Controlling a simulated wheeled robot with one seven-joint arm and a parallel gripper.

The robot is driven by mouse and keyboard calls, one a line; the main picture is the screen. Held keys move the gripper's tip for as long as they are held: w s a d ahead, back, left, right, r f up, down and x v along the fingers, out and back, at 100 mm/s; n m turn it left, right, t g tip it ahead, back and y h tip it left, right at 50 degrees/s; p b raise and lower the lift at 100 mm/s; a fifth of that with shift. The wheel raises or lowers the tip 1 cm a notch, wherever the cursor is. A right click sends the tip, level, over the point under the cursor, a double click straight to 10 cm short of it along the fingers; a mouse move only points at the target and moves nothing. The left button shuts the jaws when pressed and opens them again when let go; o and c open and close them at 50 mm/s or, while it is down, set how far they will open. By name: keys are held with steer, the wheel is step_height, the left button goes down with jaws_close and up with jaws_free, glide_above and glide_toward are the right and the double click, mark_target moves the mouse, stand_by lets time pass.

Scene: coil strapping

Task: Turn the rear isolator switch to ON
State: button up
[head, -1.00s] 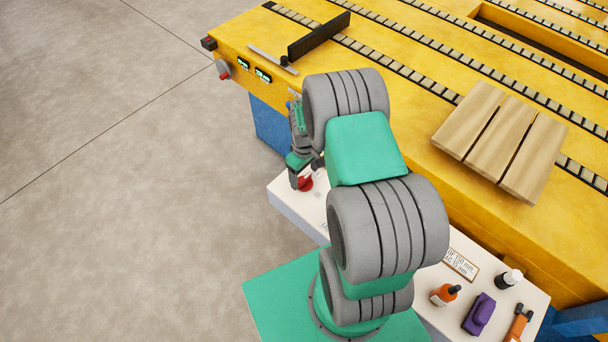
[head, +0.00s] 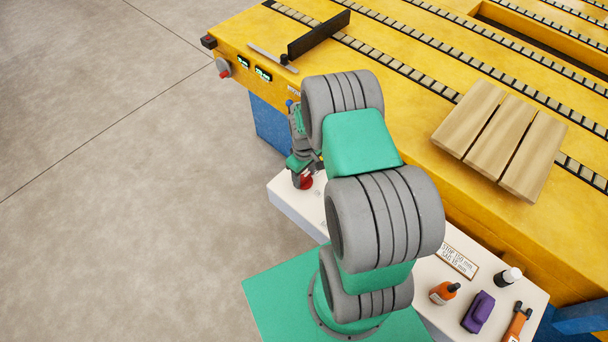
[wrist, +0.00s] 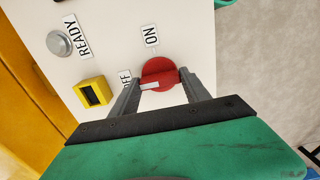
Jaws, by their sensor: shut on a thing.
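The isolator switch is a round red knob (wrist: 160,74) with a white pointer bar on a white panel, in the middle of the wrist view. The bar lies on the knob's left side, toward the partly hidden OFF label (wrist: 125,78). The ON label (wrist: 151,36) is above the knob. My gripper (wrist: 161,78) has one finger on each side of the knob and is shut on it. In the head view the red knob (head: 306,182) shows just below my gripper (head: 301,170), at the left end of the white cabinet; the fingertips are hard to make out there.
A yellow key-like block (wrist: 93,92) and a grey READY button (wrist: 60,43) sit left of the knob. The yellow roller table (head: 400,150) stands behind the cabinet (head: 290,205). Bottles and tools stand at the cabinet's right end. Open floor lies left.

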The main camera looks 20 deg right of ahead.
steer(key=c, duration=0.3)
steer(key=shift+m+b, duration=0.3)
steer(key=shift+m, duration=0.1)
steer(key=m+b, duration=0.1)
steer(key=m, duration=0.1)
steer(key=shift+f+m, duration=0.1)
steer(key=shift+m, duration=0.3)
steer(key=m+b, duration=0.2)
steer(key=m, duration=0.2)
steer(key=shift+w+m, duration=0.1)
steer(key=shift+m, duration=0.2)
steer(key=m+b, duration=0.2)
steer(key=m, duration=0.3)
steer(key=m+b, duration=0.1)
steer(key=m, duration=0.3)
steer(key=shift+m, duration=0.3)
